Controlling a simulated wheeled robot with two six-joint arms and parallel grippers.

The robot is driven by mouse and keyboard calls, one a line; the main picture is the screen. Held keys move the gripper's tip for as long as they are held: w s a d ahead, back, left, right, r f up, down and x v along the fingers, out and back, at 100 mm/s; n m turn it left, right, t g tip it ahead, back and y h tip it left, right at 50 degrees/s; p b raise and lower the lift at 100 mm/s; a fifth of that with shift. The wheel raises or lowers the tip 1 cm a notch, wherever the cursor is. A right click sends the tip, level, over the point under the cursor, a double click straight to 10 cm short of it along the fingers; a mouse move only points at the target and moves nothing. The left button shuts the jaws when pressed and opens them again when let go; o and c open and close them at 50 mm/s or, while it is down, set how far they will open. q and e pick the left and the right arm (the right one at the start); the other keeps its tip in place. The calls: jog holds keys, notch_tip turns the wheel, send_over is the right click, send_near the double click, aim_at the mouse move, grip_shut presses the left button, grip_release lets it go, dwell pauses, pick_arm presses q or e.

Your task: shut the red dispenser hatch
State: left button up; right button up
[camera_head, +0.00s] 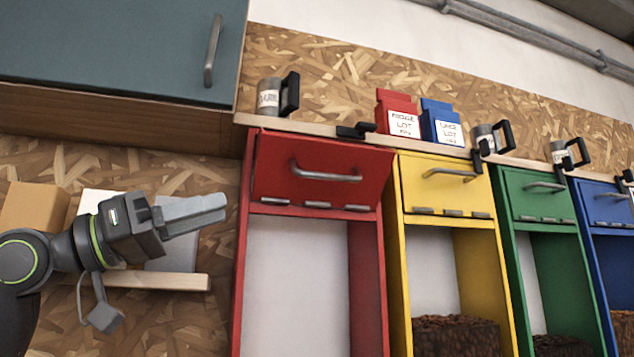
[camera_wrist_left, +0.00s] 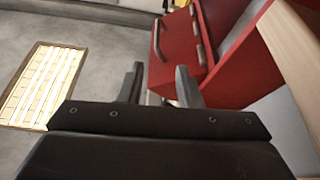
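The red dispenser hatch (camera_head: 322,172) is the panel at the top of the red dispenser (camera_head: 369,270), with a grey bar handle (camera_head: 326,172) and hinges along its lower edge. It leans outward from the dispenser, partly open. In the left wrist view the hatch (camera_wrist_left: 178,52) stands at an angle to the red body. My left gripper (camera_head: 222,205) is to the left of the red dispenser in the head view, a little lower than the hatch and apart from it. In the left wrist view its two fingers (camera_wrist_left: 160,80) are apart with nothing between them. My right gripper is not in view.
Yellow (camera_head: 440,183), green (camera_head: 535,195) and blue (camera_head: 603,203) dispensers stand to the right. A ledge above holds metal cups (camera_head: 268,97) and red (camera_head: 398,112) and blue (camera_head: 440,122) lot bags. A teal cabinet (camera_head: 120,45) hangs upper left. A small shelf (camera_head: 165,280) is behind my left arm.

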pick_arm(q)
jog(key=p, duration=0.2)
send_near(314, 177)
jog(key=p+x, duration=0.4)
jog(key=x, duration=0.5)
jog(key=shift+w+d, duration=0.15)
jog(key=shift+d, duration=0.25)
jog(key=shift+w+d+r+p, duration=0.1)
jog(key=shift+w+d+p, duration=0.1)
jog(key=shift+d+p, duration=0.2)
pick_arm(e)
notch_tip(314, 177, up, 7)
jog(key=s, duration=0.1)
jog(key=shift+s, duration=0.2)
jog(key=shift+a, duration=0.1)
pick_arm(q)
grip_shut()
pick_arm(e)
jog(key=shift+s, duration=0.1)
